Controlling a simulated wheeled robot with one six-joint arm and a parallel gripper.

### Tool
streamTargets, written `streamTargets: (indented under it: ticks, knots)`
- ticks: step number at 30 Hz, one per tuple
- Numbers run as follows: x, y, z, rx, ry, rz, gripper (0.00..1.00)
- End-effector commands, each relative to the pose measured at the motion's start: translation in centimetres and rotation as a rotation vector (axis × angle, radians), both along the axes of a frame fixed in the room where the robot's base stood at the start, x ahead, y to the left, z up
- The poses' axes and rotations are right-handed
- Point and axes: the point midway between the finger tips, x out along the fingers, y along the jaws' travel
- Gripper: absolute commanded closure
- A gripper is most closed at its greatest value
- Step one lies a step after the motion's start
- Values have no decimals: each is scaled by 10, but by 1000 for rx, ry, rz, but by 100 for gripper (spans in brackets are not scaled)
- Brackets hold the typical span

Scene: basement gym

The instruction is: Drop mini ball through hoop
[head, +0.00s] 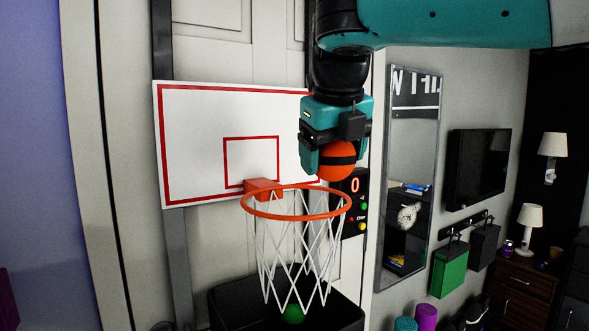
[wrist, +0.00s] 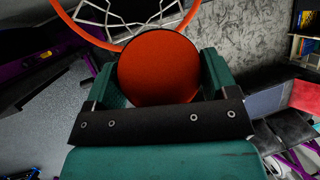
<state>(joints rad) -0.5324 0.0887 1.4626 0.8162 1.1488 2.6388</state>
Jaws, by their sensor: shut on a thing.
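My gripper (head: 322,165) is shut on an orange mini ball (head: 338,163), with a dark band across it in the head view. In the wrist view the ball (wrist: 158,70) sits between the teal fingers. The orange hoop (head: 296,217) with a white net (head: 293,245) is fixed to a white, red-lined backboard (head: 205,130). In the head view my gripper and the ball appear above the right part of the rim. In the wrist view the rim (wrist: 85,32) and net lie just beyond the ball. How far the ball is from the rim is hard to tell.
A black bin (head: 232,305) stands below the net, with a green ball (head: 293,313) showing at the net's bottom. A scoreboard (head: 354,190) reading 0 hangs right of the hoop.

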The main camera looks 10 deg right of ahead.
Motion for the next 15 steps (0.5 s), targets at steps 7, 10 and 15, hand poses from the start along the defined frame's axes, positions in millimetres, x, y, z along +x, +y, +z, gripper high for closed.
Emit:
streamTargets:
  ticks: [7,10,15]
  knots:
    - [25,8,-5,-1,1,1,44]
    - [35,12,-7,0,1,0,44]
    - [52,17,-10,-1,1,-1,44]
